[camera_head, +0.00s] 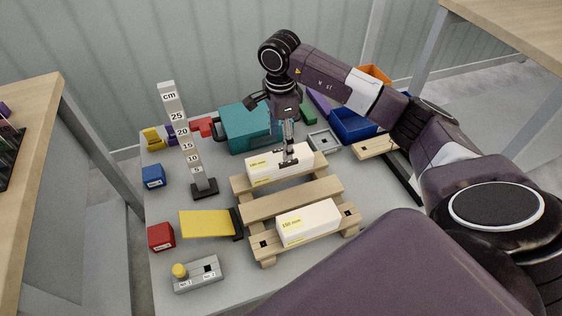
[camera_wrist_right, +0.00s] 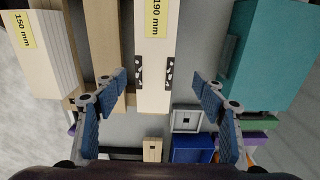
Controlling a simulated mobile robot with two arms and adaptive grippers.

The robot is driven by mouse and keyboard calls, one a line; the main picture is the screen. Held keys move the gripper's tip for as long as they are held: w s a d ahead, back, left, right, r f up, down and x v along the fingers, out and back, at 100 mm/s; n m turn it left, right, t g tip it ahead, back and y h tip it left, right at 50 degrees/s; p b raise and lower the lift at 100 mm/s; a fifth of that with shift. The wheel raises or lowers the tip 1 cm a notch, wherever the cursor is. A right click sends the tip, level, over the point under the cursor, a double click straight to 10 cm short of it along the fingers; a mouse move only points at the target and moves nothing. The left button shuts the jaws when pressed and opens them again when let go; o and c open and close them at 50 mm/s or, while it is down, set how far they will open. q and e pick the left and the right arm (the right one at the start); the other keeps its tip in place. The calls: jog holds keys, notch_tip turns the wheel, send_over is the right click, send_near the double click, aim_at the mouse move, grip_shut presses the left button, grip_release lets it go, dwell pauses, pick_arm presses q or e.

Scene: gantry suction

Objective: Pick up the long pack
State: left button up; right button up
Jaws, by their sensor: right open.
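The long pack, a white box with a yellow "190 mm" label (camera_head: 265,170), lies on the far slats of a wooden pallet (camera_head: 290,204). It also shows in the right wrist view (camera_wrist_right: 155,50), running from the top edge to mid-picture. A shorter white pack labelled "150 mm" (camera_head: 308,224) lies on the pallet's near side. My right gripper (camera_head: 288,160) points down at the long pack, right of its middle. My left gripper is out of view.
A teal box (camera_head: 245,128) stands behind the pallet. A height gauge (camera_head: 187,140) stands at left, near a yellow ramp (camera_head: 207,224) and red and blue cubes. A blue bin (camera_head: 352,125) and a grey tray (camera_head: 324,141) are at the back right.

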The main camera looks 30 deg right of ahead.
aim_at(280, 157)
jog(key=f, duration=0.4)
jog(key=a+f, duration=0.1)
jog(key=f, duration=0.1)
jog(key=shift+s, duration=0.4)
jog(key=shift+f, duration=0.45)
jog(key=shift+d, duration=0.1)
jog(key=c, duration=1.7)
